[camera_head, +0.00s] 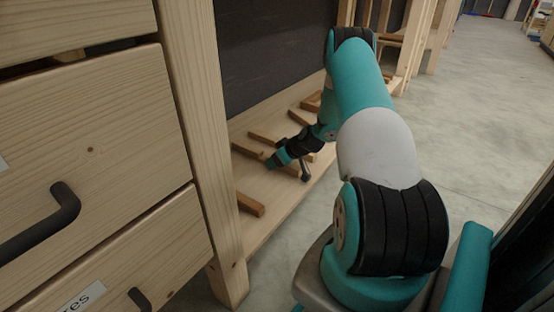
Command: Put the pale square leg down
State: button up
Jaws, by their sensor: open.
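My gripper (288,170) reaches down to a low wooden shelf (270,218), with its jaws open. One wooden bar (293,168) lies at the jaws, partly hidden by them; it seems to rest on the shelf. I cannot tell whether the fingers touch it, or whether it is the pale square leg. Other wooden bars lie loose on the shelf: one nearer at the front (250,204), one to the left of the gripper (247,149) and one behind it (264,138).
More bars lie farther along the shelf, partly behind my arm. A wooden post (203,140) and a drawer unit (95,150) with dark handles stand at the left. A dark panel (270,50) backs the shelf. The grey floor (470,120) at the right is clear.

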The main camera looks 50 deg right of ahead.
jog(key=shift+r, duration=0.3)
jog(key=p+v, duration=0.7)
jog(key=v, duration=0.4)
jog(key=shift+w+p, duration=0.1)
jog(key=shift+p, duration=0.25)
jog(key=shift+s+r, duration=0.25)
jog(key=shift+s, duration=0.15)
jog(key=shift+s, duration=0.1)
